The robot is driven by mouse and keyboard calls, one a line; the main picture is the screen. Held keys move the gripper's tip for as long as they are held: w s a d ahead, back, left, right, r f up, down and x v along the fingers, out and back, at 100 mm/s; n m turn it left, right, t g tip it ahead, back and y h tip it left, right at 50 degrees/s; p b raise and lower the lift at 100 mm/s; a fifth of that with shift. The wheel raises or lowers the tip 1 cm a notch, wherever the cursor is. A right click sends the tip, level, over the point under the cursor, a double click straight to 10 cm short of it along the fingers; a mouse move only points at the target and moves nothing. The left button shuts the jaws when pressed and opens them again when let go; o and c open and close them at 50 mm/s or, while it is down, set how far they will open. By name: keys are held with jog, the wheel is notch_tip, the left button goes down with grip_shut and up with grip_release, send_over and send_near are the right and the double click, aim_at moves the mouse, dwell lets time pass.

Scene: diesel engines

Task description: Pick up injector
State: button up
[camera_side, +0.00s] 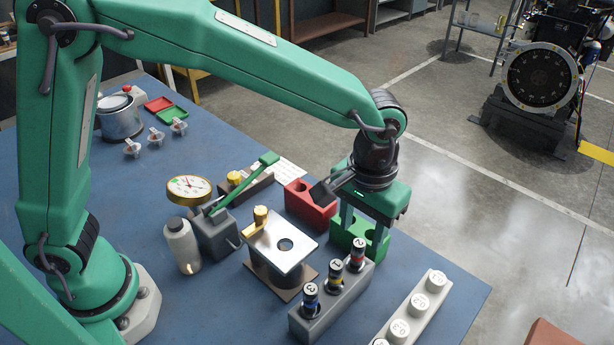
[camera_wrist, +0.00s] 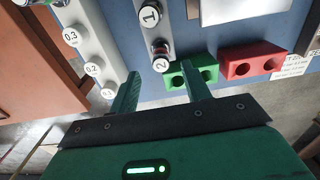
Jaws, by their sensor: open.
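Three dark injectors with white numbered caps stand upright in a grey rack (camera_side: 334,304): injector 3 (camera_side: 310,298), injector 1 (camera_side: 335,274) and injector 2 (camera_side: 357,252). In the wrist view, injector 2 (camera_wrist: 160,56) shows ahead of and roughly between the fingertips, with injector 1 (camera_wrist: 150,15) beyond it. My gripper (camera_side: 364,228) is open and empty, pointing down beside the injector 2 end of the rack, near the green block. Its two green fingers (camera_wrist: 162,82) are apart in the wrist view. Injector 3 is not clearly visible there.
The green two-hole block (camera_side: 352,244) and a red block (camera_side: 310,207) are close behind. A test stand (camera_side: 290,240) with a metal plate, a gauge (camera_side: 188,189) and a bottle (camera_side: 182,246) are left. A strip of white numbered cylinders (camera_side: 412,313) lies front right.

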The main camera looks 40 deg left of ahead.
aim_at(358, 254)
jog(key=shift+f, duration=1.3)
jog(key=shift+f, duration=0.1)
jog(key=shift+f, duration=2.5)
jog(key=c, duration=1)
